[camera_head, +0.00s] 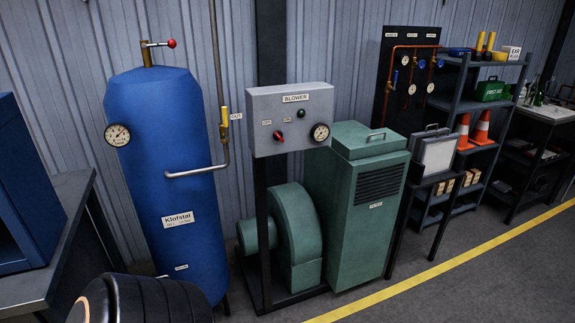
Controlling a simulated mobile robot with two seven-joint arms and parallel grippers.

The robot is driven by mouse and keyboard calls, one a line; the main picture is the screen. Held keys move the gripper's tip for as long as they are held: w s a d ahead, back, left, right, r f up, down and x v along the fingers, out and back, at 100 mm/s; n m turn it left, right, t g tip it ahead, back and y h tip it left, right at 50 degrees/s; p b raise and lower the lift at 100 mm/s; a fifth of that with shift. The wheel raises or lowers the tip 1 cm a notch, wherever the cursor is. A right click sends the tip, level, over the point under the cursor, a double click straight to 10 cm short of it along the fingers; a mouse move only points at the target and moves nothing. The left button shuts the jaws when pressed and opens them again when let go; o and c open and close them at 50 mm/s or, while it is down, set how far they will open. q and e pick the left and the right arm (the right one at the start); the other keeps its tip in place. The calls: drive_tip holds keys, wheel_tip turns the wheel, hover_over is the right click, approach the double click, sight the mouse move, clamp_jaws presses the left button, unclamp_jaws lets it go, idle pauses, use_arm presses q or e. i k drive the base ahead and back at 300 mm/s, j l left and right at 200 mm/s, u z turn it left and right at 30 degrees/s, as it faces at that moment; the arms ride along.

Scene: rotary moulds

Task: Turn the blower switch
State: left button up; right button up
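The blower switch (279,136) is a small red knob on the front of a grey control box (262,106) labelled "BLOWER". Two small labels sit above the knob, one to its upper left and one to its upper right. Which label the knob points at is too small to tell. A dark green lamp (301,113) and a round gauge (320,132) are on the same box, right of the knob. The box is mounted on a dark post above a green blower housing (298,232). Neither of my grippers is in view, and nothing covers the switch.
A green filter cabinet (360,205) stands right of the blower. A workbench (60,235) is at the left edge. The floor in front of the yellow line (440,268) is clear.

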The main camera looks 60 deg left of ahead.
sight(278, 135)
drive_tip(key=j+u, duration=0.15)
drive_tip(key=u, duration=1.5)
drive_tip(key=i+l, duration=0.05)
drive_tip(key=l, duration=0.05)
